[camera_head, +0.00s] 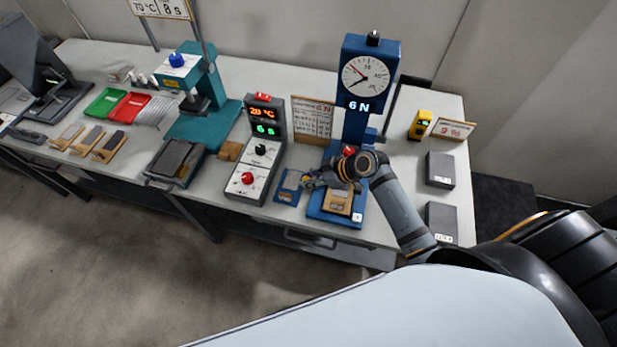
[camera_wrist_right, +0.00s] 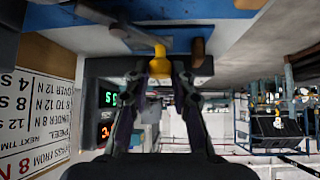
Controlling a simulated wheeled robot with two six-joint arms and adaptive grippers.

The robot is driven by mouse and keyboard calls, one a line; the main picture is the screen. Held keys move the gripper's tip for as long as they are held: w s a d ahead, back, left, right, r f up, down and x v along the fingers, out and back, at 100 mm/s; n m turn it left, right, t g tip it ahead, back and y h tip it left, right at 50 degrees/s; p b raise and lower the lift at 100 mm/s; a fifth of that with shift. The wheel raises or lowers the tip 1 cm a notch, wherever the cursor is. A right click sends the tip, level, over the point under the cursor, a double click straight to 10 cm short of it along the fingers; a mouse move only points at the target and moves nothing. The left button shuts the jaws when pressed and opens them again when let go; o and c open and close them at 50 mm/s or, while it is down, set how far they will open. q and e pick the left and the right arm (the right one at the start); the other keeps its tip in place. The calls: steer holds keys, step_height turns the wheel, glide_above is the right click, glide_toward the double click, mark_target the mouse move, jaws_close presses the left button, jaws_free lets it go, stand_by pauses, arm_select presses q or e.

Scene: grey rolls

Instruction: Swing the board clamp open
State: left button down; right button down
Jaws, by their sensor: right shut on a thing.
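The blue pull-test stand (camera_head: 368,52) has a round dial and a 6 N readout. On its base a tan board (camera_head: 338,202) lies in front of the column. My right gripper (camera_head: 312,181) reaches in from the right, over the left side of this base. In the right wrist view its fingers (camera_wrist_right: 160,76) are closed on a yellow knob (camera_wrist_right: 160,60), which seems to be the board clamp's handle. A dark bar near the knob lies against the blue base (camera_wrist_right: 235,10). My gripper and wrist hide most of the clamp in the head view. My left gripper is not in view.
A control box (camera_head: 256,150) with red and green digits stands left of the stand, and a paper sign (camera_head: 312,120) behind. A small blue plate (camera_head: 289,187) lies between box and stand. Grey blocks (camera_head: 440,169) and a yellow device (camera_head: 420,125) are at right.

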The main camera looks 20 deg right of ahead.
steer(key=n+g+b, duration=0.1)
steer(key=n, duration=0.1)
steer(key=s+n+g+y+b, duration=0.1)
steer(key=b, duration=0.1)
steer(key=d+n+g+y+b, duration=0.1)
steer(key=n+g+b, duration=0.1)
steer(key=shift+s+f+n, duration=0.25)
steer(key=shift+s+n, duration=0.05)
steer(key=shift+s, duration=0.05)
steer(key=n+g+b, duration=0.1)
steer(key=d+n+g+b, duration=0.1)
steer(key=shift+s+n+b, duration=0.35)
steer(key=shift+n+b, duration=0.05)
steer(key=shift+s+d+r+n+g+b, duration=0.1)
steer(key=shift+s+d+n+g+b, duration=0.05)
steer(key=shift+n+g+b, duration=0.3)
steer(key=shift+s+d+r+n+g+b, duration=0.1)
steer(key=shift+n+g+b, duration=0.25)
steer(key=shift+n, duration=0.1)
steer(key=c, duration=1.1)
jaws_free()
